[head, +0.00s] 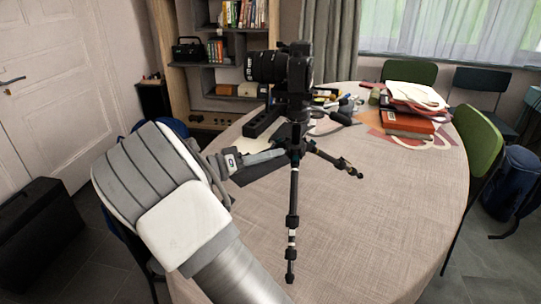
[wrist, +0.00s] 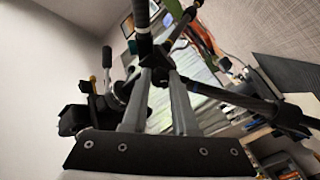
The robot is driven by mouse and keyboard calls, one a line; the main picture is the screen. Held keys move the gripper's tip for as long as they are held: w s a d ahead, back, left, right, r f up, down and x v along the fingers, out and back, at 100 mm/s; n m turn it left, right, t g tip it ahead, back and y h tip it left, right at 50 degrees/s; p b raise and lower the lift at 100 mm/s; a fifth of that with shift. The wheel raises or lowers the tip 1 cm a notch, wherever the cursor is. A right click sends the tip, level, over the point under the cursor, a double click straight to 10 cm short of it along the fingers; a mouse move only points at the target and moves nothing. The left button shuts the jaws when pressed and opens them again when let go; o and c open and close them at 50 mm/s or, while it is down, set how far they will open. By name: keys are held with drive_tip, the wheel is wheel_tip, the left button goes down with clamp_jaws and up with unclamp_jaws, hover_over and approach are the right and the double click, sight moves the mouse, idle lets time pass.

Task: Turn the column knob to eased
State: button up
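A black tripod (head: 293,190) stands on the round table with a black camera (head: 283,70) on top; its hub and legs also show in the wrist view (wrist: 158,60). The column knob itself is too small and covered to make out. My gripper (head: 284,153) reaches in from the left, its fingertips at the tripod's hub below the camera. In the wrist view its two grey fingers (wrist: 160,76) stand a narrow gap apart, with their tips against or just before the dark hub. Whether they are closed on the knob is hidden.
The table (head: 400,185) has bare cloth at the front and right. A tripod leg (head: 338,163) sticks out rightward. Red books (head: 407,121) and loose items lie at the back. A green chair (head: 480,143) stands at right, a shelf (head: 225,55) behind.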

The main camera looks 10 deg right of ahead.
clamp_jaws()
drive_tip(key=shift+n+p, duration=7)
drive_tip(key=shift+n, duration=1.9)
drive_tip(key=o, duration=0.6)
unclamp_jaws()
drive_tip(key=shift+o, duration=0.2)
drive_tip(key=shift+a, duration=0.1)
